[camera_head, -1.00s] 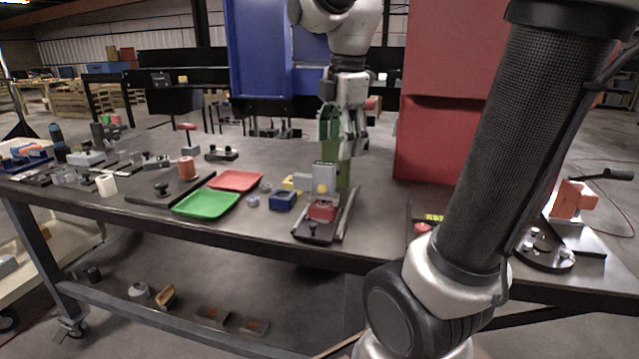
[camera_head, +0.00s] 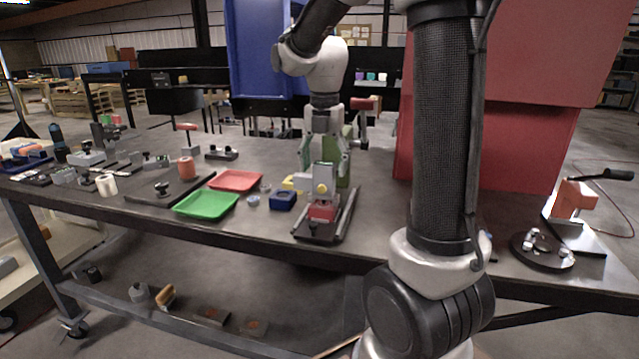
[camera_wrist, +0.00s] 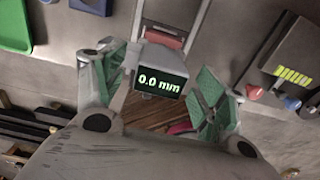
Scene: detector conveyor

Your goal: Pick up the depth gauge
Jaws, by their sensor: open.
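The depth gauge (camera_head: 325,176) is a grey block with a yellow round knob. It stands upright over a red block (camera_head: 322,212) on a dark railed fixture (camera_head: 318,233) at the table's front middle. In the wrist view the gauge (camera_wrist: 160,80) shows a dark display reading 0.0 mm. My gripper (camera_head: 325,150) is open just behind and above the gauge. In the wrist view its green-padded fingers (camera_wrist: 160,92) are spread on either side of the display, with gaps. I cannot tell whether either finger touches it.
A blue block (camera_head: 283,201), a green tray (camera_head: 206,204) and a red tray (camera_head: 235,180) lie left of the fixture. A tall red cabinet (camera_head: 540,140) stands behind at right.

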